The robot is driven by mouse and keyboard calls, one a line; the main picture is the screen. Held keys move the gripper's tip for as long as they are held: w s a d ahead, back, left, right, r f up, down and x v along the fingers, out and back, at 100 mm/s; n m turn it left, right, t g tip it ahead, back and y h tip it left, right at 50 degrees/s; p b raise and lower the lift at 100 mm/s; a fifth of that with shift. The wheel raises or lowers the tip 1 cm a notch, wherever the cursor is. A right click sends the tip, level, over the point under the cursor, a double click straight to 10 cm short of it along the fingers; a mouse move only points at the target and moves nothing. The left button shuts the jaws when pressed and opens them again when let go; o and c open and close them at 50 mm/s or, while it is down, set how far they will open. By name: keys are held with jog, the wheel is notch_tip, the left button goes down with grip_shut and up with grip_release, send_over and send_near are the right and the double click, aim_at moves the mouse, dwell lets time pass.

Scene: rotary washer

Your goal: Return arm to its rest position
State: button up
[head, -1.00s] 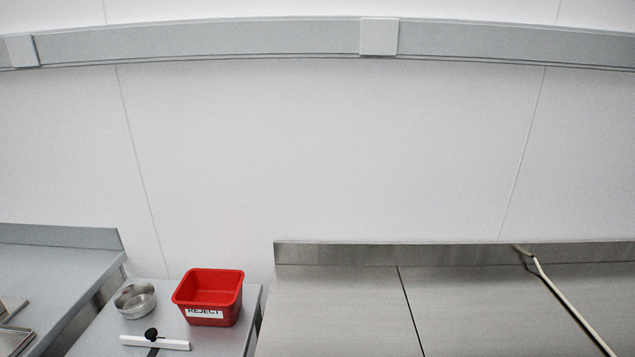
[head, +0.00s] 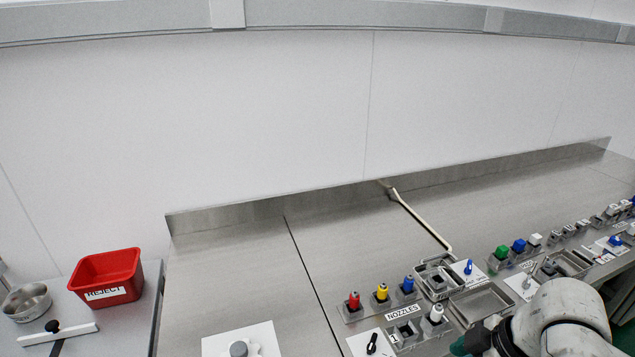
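Part of my arm (head: 560,315) shows at the bottom right of the head view, in front of the counter's near edge. Its white and dark links are visible, with a dark green part at the lower left end. My gripper is not visible, so its fingers and anything in them are hidden from me.
A steel counter (head: 225,275) bears a row of red, yellow and blue nozzles (head: 381,293), a NOZZLES label, trays and knobs. Green, blue and white items (head: 518,246) stand farther right. A red REJECT bin (head: 107,275) and metal bowl (head: 27,301) stand left. The counter's back is mostly clear.

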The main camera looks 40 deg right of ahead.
jog(key=w+a+r+m+t, duration=0.1)
jog(key=w+a+r+t, duration=0.1)
jog(key=w+a+r, duration=0.4)
jog(key=w+a+r+t+y, duration=0.1)
jog(key=w+r+t, duration=0.15)
jog(key=w, duration=0.55)
jog(key=w+a+r+m+t, duration=0.1)
jog(key=w+a+r+t, duration=0.1)
jog(key=w+a+r, duration=0.35)
jog(key=s+a+f+m+g, duration=0.2)
jog(key=s+f+g, duration=0.15)
jog(key=f, duration=0.65)
jog(key=s+a+f+m+g, duration=0.25)
jog(key=s+f, duration=0.25)
jog(key=f, duration=0.4)
jog(key=s+d+f+g+h, duration=0.1)
jog(key=s+f, duration=0.3)
jog(key=s, duration=0.4)
jog(key=s+d+f+g+h, duration=0.2)
jog(key=s+d+f+g, duration=0.1)
jog(key=s, duration=0.5)
notch_tip(320, 180, down, 3)
jog(key=shift+d+r, duration=0.2)
jog(key=shift+d, duration=0.35)
